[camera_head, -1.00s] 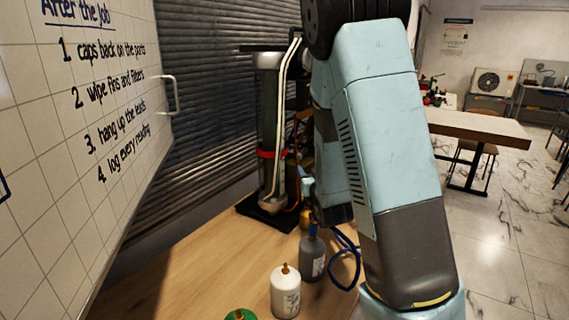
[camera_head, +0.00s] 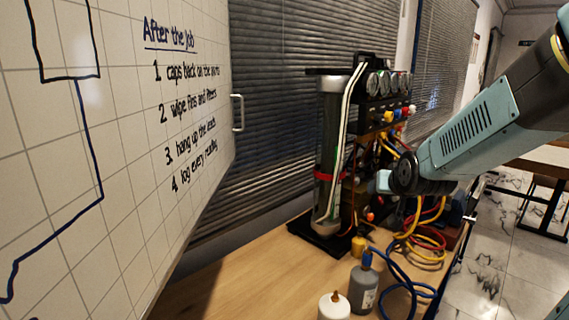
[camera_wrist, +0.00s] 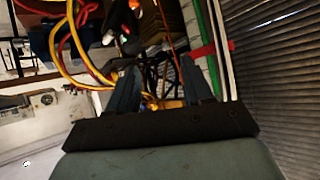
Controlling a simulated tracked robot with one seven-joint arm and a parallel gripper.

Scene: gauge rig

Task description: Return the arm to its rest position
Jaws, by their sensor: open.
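My gripper (camera_wrist: 160,85) shows in the wrist view with its two dark fingers apart and nothing clear held between them. Behind the fingers are yellow and red hoses and the rig's parts, close to the camera. In the head view my arm reaches in from the right, and its wrist end hangs in front of the gauge rig (camera_head: 330,150). The fingers themselves cannot be made out in the head view. I cannot tell whether the wrist touches the hoses behind it.
A grey bottle with a blue top (camera_head: 364,288) and a white bottle (camera_head: 334,308) stand at the table's front. Blue, red and yellow hoses (camera_head: 425,245) lie to the right of the rig. A whiteboard (camera_head: 120,120) stands at left. The wooden table (camera_head: 235,285) is bare at front left.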

